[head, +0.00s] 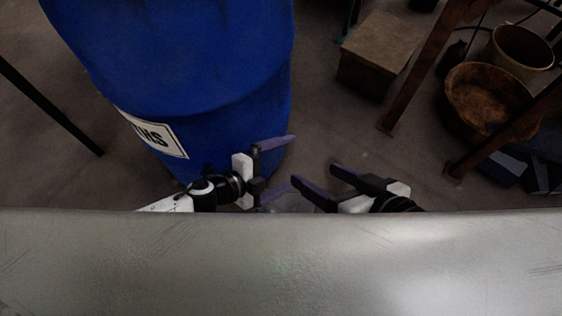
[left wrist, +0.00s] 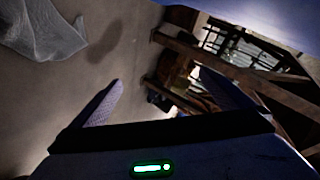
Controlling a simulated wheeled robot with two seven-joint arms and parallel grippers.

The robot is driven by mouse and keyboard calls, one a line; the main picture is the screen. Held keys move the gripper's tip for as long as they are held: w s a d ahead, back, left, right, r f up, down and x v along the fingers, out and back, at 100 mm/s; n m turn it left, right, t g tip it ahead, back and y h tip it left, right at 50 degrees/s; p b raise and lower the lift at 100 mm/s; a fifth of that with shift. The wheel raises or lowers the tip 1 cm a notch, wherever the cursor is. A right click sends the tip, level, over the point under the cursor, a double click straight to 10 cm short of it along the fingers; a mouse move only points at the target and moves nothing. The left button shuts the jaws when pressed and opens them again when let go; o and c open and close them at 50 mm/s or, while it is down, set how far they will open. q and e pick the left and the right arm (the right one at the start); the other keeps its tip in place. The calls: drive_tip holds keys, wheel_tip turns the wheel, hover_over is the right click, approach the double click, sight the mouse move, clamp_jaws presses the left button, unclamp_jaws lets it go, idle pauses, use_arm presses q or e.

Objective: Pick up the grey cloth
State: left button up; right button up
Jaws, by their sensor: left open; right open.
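The grey cloth (left wrist: 40,28) lies crumpled on the floor at the upper left of the left wrist view, partly cut off by the frame. In the head view a grey patch that looks like the cloth (head: 293,203) shows between the grippers, mostly hidden by the metal edge in front. My left gripper (head: 288,165) is open and empty; its two fingers also show in the left wrist view (left wrist: 160,78), apart from the cloth. My right gripper (head: 314,174) is open and empty, just right of the left one.
A big blue barrel (head: 190,60) with a white label stands close behind my left gripper. A broad metal surface (head: 280,265) fills the near side. A wooden box (head: 380,52), brown bowl (head: 487,98) and rusty frame legs (head: 420,65) are at the right. Bare floor (head: 345,125) lies between.

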use_arm(q)
clamp_jaws()
idle(0.8)
